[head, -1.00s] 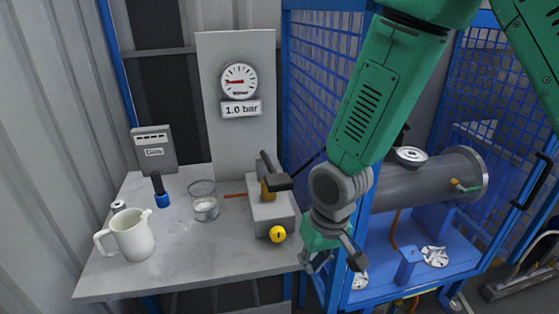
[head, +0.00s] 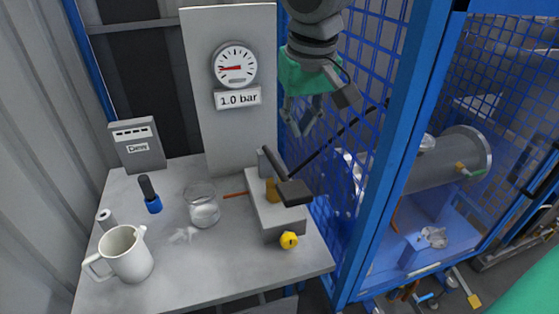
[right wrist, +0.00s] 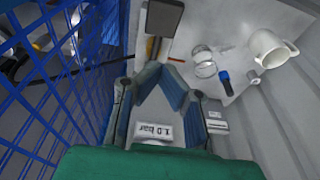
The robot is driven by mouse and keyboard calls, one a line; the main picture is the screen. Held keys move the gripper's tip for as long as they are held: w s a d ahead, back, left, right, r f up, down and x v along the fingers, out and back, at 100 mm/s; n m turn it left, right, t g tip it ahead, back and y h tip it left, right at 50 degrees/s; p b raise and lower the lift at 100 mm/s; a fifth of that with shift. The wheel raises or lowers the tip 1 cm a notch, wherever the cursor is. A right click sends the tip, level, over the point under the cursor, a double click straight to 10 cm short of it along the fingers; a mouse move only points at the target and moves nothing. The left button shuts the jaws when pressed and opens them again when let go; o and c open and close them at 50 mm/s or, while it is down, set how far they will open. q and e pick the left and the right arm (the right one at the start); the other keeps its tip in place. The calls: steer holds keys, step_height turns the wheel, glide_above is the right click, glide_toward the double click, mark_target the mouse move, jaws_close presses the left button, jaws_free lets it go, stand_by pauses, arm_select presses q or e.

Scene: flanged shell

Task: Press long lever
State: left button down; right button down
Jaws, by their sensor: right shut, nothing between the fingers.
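A grey pump block (head: 278,218) sits at the right end of the bench, with a brass-coloured post on top. A short dark bar ending in a dark block (head: 293,193) lies across its top; the dark block also shows at the top of the right wrist view (right wrist: 165,18). A long thin dark rod (head: 345,136) slopes from near this block up to the right. My right gripper (head: 300,132) hangs fingers down above and behind the pump, shut and empty. It is apart from the dark block; its gap to the rod is unclear. My left gripper is out of view.
A pressure gauge (head: 235,66) reads above a "1.0 bar" plate. On the bench stand a white jug (head: 128,254), a glass (head: 203,206) and a blue-black tool (head: 150,194). A yellow knob (head: 289,240) fronts the pump. A blue mesh cage (head: 395,150) stands close on the right.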

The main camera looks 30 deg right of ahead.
mark_target(296, 187)
steer(key=f, duration=0.4)
steer(key=w+f, duration=0.1)
steer(key=f, duration=0.3)
steer(key=f+b, duration=0.1)
steer(key=f, duration=0.3)
steer(key=shift+w+d+f, duration=0.2)
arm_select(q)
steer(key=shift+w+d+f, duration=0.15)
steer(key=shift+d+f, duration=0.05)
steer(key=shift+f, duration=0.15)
arm_select(e)
steer(key=shift+s+d+f, duration=0.15)
steer(key=shift+d+f, duration=0.25)
steer(key=shift+f, duration=0.15)
steer(key=shift+a, duration=0.15)
